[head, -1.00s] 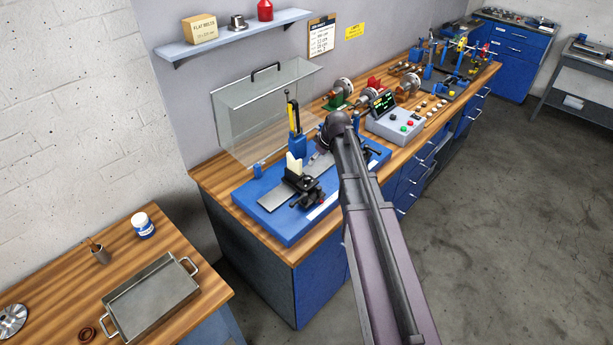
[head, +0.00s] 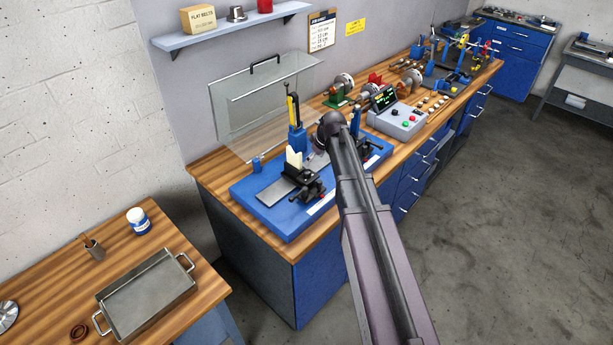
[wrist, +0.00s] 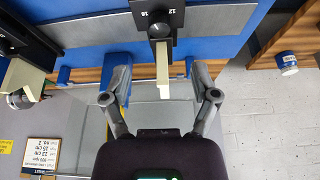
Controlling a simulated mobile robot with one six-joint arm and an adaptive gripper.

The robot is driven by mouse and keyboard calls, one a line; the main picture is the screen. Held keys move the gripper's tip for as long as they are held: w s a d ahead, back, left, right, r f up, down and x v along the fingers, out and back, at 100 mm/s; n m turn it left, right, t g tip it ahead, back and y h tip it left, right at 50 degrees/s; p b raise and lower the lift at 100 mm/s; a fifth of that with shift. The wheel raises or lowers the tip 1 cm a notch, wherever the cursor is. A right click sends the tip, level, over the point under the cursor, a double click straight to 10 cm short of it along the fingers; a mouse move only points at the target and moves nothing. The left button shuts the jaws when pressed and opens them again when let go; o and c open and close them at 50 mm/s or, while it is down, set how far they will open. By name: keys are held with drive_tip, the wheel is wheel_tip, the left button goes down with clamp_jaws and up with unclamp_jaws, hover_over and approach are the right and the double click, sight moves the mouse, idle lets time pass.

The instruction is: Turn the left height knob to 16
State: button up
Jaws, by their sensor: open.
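The left pedestal is a black block with a cream V-shaped support (head: 294,158) on top, on the blue balancing base (head: 262,213). Black knobs (head: 312,189) stick out at its front. In the wrist view a dark round knob (wrist: 159,30) sits on the block beside the numbers 18 and 12. The cream support (wrist: 162,78) points down from it in that picture. My gripper (wrist: 161,82) is open, with its fingers apart either side of the cream support's end and touching nothing that I can see. The head view mostly hides it behind my arm. The knob's exact setting is unclear.
A clear cover (head: 262,105) stands behind the base. The right pedestal (head: 370,149) is partly behind my arm. A control box (head: 397,122) stands further right. A metal tray (head: 147,292) and white jar (head: 139,221) are on the side table.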

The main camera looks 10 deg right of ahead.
sight(307, 172)
drive_tip(key=shift+b+x, duration=3.9)
drive_tip(key=shift+x, duration=0.65)
drive_tip(key=shift+c, duration=0.2)
clamp_jaws()
